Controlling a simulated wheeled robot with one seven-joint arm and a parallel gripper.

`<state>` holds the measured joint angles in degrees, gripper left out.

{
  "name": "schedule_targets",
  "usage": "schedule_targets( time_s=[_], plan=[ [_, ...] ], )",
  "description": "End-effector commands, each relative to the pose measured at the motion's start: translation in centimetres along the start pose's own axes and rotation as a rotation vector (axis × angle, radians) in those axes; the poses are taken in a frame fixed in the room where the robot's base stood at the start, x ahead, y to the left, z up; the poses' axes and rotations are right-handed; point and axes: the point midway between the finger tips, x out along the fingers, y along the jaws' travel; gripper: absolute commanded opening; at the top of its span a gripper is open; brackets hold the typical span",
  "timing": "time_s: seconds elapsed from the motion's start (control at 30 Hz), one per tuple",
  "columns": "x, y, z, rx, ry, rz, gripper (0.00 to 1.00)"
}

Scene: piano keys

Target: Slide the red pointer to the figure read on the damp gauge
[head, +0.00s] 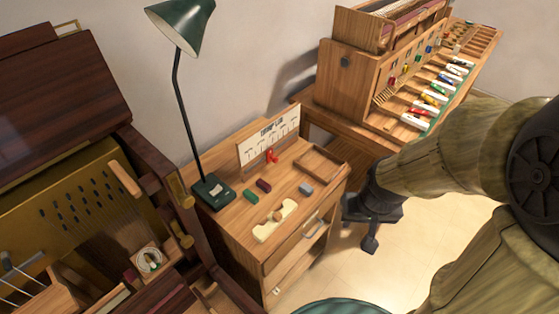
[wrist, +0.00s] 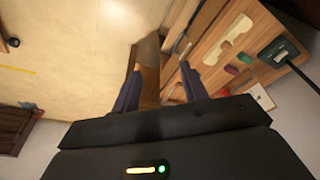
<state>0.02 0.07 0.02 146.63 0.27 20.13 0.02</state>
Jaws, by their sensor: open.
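The red pointer (head: 272,156) stands at the lower edge of a white scale board (head: 268,137), near the middle of its length. The board stands upright at the back of a small wooden cabinet (head: 240,222). Its heading and figures are too small to read. I cannot make out a damp gauge with a readable figure. My gripper (head: 371,232) is to the right of the cabinet in the head view, apart from the pointer. In the wrist view my gripper (wrist: 160,88) has its fingers apart with nothing seen between them.
On the cabinet top are a green lamp (head: 213,191), a green block (head: 251,196), a dark red block (head: 264,185), a grey block (head: 306,189) and a cream piece (head: 268,228). An open piano (head: 75,190) stands left; a bench with keys (head: 350,85) stands behind right.

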Motion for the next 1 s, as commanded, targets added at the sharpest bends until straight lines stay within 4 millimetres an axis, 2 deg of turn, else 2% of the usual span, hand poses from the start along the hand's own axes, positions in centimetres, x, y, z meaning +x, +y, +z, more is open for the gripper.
schedule_targets(
  time_s=[0.13, 0.27, 0.57, 0.77, 1.0],
  plan=[
    [0.8, -0.2, -0.3, 0.068, -0.03, -0.02, 0.43],
    [2.2, -1.1, -0.8, 0.207, -0.092, -0.066, 0.43],
    [6.7, -5.0, -3.5, 0.659, -0.287, -0.243, 0.43],
    [9.7, -7.6, -6.5, 0.967, -0.413, -0.385, 0.43],
    [13.1, -10.0, -11.4, 1.34, -0.551, -0.582, 0.43]
  ],
)
